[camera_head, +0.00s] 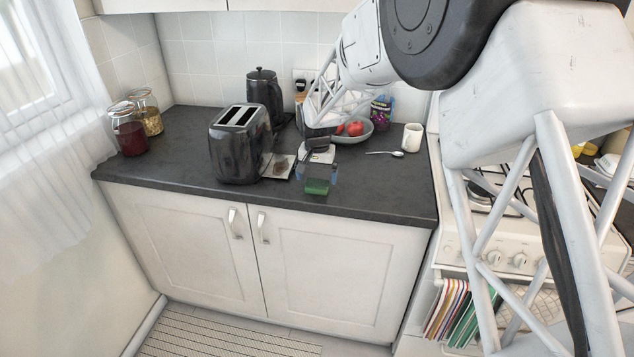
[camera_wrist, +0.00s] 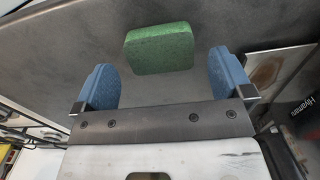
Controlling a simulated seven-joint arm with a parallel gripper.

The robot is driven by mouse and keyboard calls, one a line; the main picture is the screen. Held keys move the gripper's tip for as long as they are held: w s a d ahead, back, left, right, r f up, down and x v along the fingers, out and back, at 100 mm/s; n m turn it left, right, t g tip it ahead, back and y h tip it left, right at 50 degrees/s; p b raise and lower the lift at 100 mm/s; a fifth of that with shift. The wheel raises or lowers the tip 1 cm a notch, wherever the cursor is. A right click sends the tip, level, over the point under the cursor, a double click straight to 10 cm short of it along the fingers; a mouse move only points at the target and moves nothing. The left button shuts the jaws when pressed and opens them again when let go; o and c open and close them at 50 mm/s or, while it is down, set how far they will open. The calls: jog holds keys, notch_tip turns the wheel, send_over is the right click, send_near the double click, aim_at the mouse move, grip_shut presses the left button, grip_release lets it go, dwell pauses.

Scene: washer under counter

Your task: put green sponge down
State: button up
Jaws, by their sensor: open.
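The green sponge (camera_head: 317,187) lies on the dark countertop (camera_head: 390,205) near its front edge, to the right of the toaster. In the wrist view the green sponge (camera_wrist: 159,48) sits ahead of and between the two blue fingertips, with a gap on both sides. My gripper (camera_wrist: 162,82) is open and empty, with its fingers apart from the sponge. In the head view my gripper (camera_head: 317,172) is low over the counter at the sponge, and the arm hides part of that area.
A black toaster (camera_head: 238,145) stands left of my gripper, with a small flat card-like item (camera_head: 279,166) beside it. A bowl with red fruit (camera_head: 354,130), a spoon (camera_head: 385,153) and a white mug (camera_head: 412,138) are to the right. Bare counter lies right of the sponge.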

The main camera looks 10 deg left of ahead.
aim_at(319, 184)
notch_tip(319, 184, up, 9)
dwell(0.4)
jog(key=shift+d, duration=0.1)
dwell(0.8)
jog(key=s+d+r+t, duration=0.1)
jog(key=s+d+r, duration=0.5)
jog(key=s+d, duration=0.4)
jog(key=s+d+r, duration=0.5)
jog(key=s+d, duration=0.3)
jog(key=d, duration=0.4)
jog(key=s+d+f, duration=0.1)
jog(key=s+d, duration=0.3)
jog(key=s, duration=0.5)
jog(key=s+d+f+t, duration=0.1)
jog(key=s+d, duration=0.4)
jog(key=s, duration=0.4)
jog(key=s+d+f, duration=0.1)
jog(key=s+d, duration=0.3)
jog(key=s, duration=0.5)
jog(key=shift+d+t, duration=0.3)
jog(key=shift+d, duration=0.05)
